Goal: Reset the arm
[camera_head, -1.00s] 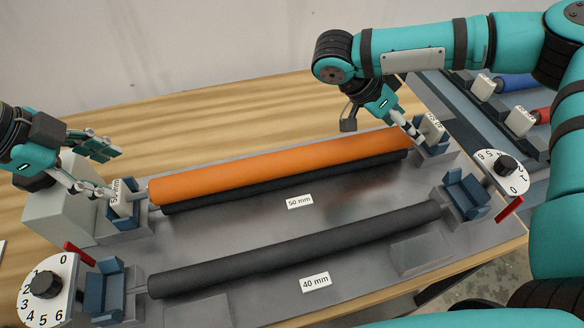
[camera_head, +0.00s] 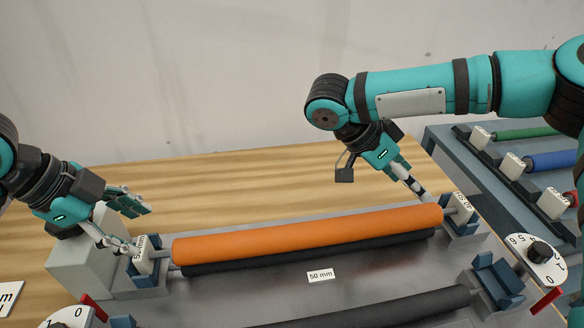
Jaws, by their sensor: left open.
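My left gripper (camera_head: 128,223) is in the left of the head view, its fingers spread wide. One finger reaches down beside the white end block of the orange roller; the other is raised above the table. I cannot tell if the lower finger touches the block. My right gripper (camera_head: 410,183) points down at the right end of the orange roller (camera_head: 310,236), beside the other white end block (camera_head: 461,208). Only part of its fingers shows, so its opening is unclear. The orange roller lies along a black roller (camera_head: 320,257) in the blue end holders.
A second black roller (camera_head: 400,309) lies nearer, by a blue holder (camera_head: 497,280) and a numbered dial (camera_head: 521,257). A rack with green (camera_head: 525,133) and blue (camera_head: 553,160) rollers stands at the right. The wooden table (camera_head: 240,185) is clear behind the orange roller.

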